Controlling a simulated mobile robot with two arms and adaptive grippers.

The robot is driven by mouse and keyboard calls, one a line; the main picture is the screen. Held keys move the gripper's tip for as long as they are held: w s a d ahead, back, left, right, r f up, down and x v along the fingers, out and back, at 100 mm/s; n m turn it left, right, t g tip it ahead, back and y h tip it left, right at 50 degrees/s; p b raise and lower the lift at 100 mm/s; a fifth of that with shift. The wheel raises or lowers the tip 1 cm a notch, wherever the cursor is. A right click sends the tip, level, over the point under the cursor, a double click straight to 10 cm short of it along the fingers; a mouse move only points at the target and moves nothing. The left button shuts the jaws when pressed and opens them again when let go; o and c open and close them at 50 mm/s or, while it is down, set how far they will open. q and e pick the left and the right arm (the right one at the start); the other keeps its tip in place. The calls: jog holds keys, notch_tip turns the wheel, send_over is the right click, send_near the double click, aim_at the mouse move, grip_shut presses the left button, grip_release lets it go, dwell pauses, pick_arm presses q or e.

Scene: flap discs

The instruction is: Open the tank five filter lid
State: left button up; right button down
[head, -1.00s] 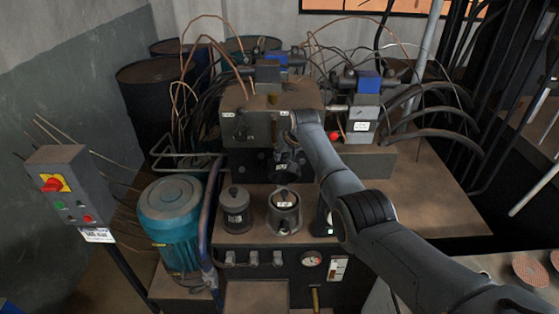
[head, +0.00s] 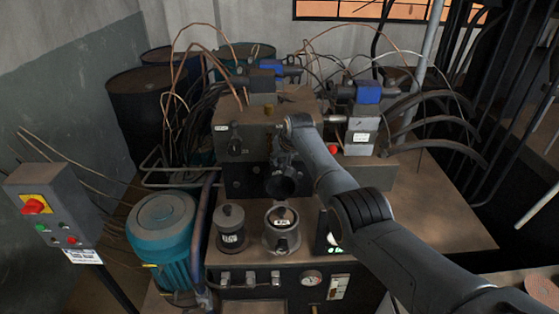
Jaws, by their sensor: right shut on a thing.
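My right arm comes in from the lower right. Its gripper (head: 283,166) hangs in front of the grey tank block (head: 222,143) and is shut on a dark round piece, which looks like a lid (head: 281,187). The lid is tilted, with a dark round face toward me, above and behind two canisters. The left canister (head: 231,235) has a knobbed cover on it. The fingers are small and dark. My left gripper is out of view.
A blue-green motor (head: 163,230) stands left of the canisters, and a control box (head: 45,205) with a red switch is farther left. A gauge (head: 312,277) sits on the front panel. Valves with blue blocks (head: 369,92) and hoses crowd the back. The bench right of the tank is fairly clear.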

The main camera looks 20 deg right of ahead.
jog(key=shift+w+d+r, duration=0.2)
jog(key=shift+w+r, duration=0.1)
jog(key=shift+r, duration=0.3)
jog(key=c, duration=1.2)
grip_release()
jog(key=shift+o, duration=0.9)
jog(key=shift+s, duration=0.3)
jog(key=shift+f, duration=0.15)
jog(key=v, duration=1.2)
